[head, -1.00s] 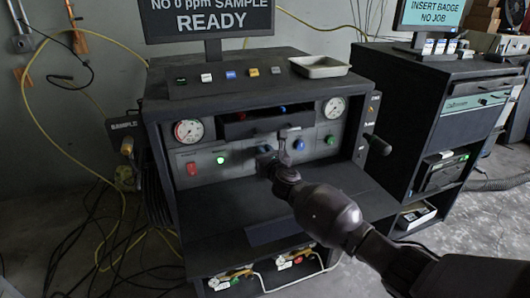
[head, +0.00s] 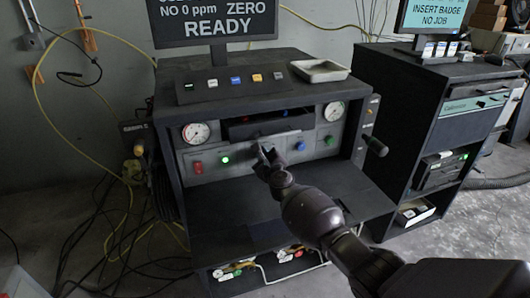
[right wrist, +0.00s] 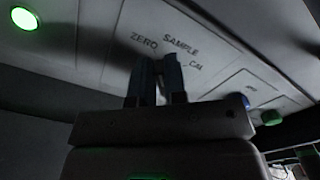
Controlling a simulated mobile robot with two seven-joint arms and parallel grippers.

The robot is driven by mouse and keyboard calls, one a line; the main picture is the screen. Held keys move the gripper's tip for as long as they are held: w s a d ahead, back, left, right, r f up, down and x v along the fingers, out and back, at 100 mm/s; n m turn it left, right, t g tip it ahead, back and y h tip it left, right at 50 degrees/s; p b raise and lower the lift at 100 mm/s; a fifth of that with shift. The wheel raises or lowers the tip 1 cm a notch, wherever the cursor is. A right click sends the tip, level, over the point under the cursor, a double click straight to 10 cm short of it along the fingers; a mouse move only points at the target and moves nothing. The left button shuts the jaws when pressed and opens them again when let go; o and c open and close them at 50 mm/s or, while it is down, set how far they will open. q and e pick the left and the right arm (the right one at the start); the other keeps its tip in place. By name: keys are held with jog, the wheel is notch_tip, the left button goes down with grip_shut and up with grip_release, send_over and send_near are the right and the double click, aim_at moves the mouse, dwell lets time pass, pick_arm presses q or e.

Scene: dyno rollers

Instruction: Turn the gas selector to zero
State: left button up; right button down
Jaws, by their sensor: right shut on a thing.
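My right gripper (head: 266,152) reaches the front panel of the dark console, between the green light and the blue button. In the right wrist view its two fingers (right wrist: 157,82) are shut around the gas selector, just below the printed words ZERO, SAMPLE and CAL (right wrist: 181,46). The selector knob itself is mostly hidden by the fingers, so its pointer cannot be read. The screen (head: 216,20) above the console reads NO 0 ppm, ZERO and READY. My left gripper is not in view.
The panel holds two gauges (head: 196,133), a red button (head: 197,167), a lit green light (head: 226,160), a blue button (head: 300,146) and a green button (head: 329,140). A tray (head: 319,70) sits on top. A second cabinet (head: 411,120) stands right; cables lie left.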

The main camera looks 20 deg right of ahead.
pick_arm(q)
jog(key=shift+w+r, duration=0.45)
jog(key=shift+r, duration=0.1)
pick_arm(e)
jog(key=shift+a+f+n, duration=0.15)
jog(key=shift+n, duration=0.85)
jog(key=c, duration=1.2)
grip_release()
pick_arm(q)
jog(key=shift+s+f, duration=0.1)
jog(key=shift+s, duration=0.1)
pick_arm(e)
jog(key=shift+o, duration=0.2)
jog(key=shift+s, duration=0.1)
